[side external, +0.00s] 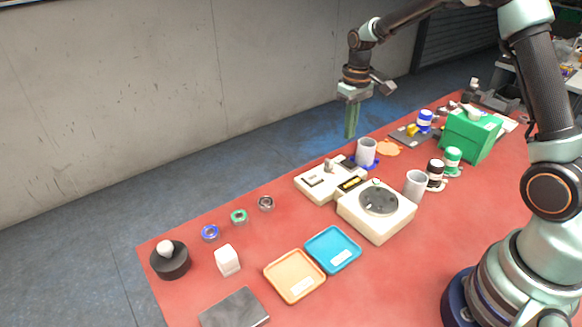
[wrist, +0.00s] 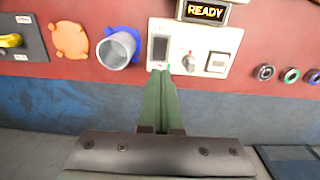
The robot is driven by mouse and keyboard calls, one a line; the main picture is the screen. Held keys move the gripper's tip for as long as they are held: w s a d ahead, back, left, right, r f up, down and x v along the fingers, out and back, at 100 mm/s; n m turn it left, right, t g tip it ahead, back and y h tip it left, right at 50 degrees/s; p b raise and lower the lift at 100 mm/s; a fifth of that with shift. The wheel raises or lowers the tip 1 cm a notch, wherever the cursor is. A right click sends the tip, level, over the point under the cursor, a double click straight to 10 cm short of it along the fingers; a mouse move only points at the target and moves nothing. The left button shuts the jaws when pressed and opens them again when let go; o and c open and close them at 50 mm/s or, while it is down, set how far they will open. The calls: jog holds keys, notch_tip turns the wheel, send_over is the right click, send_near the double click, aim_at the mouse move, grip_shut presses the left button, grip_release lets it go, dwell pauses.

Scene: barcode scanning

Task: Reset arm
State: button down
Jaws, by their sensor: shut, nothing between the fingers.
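My gripper (side external: 351,121) hangs from the arm with its long green fingers pointing down, above the far edge of the red table (side external: 390,262). The fingers are shut together with nothing between them. In the wrist view the gripper (wrist: 159,73) shows as two green fingers side by side, their tips overlapping the view of the cream scanner unit (wrist: 222,40). In the side view the cream unit (side external: 312,186) stands on the table below and left of the fingers, clear of them. A display reading "READY" (wrist: 207,11) shows at the top of the wrist view.
A grey cup on a blue base (side external: 366,152) stands near the fingers. A round-dial device (side external: 379,203), another grey cup (side external: 415,184), a green box (side external: 470,135), and orange (side external: 294,276) and blue (side external: 332,249) trays occupy the table. Small rings (side external: 239,216) lie at the left.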

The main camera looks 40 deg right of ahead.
jog(key=s+a+r+t, duration=0.1)
jog(key=s+a+r, duration=0.2)
jog(key=r, duration=0.3)
jog(key=s+a+r+t, duration=0.2)
jog(key=s+r, duration=0.2)
jog(key=r, duration=0.1)
jog(key=s+a+r+t, duration=0.2)
jog(key=s+a+r, duration=0.1)
jog(key=s, duration=0.7)
jog(key=shift+s+a+t, duration=0.25)
jog(key=shift+a+t, duration=0.05)
jog(key=shift+a, duration=0.25)
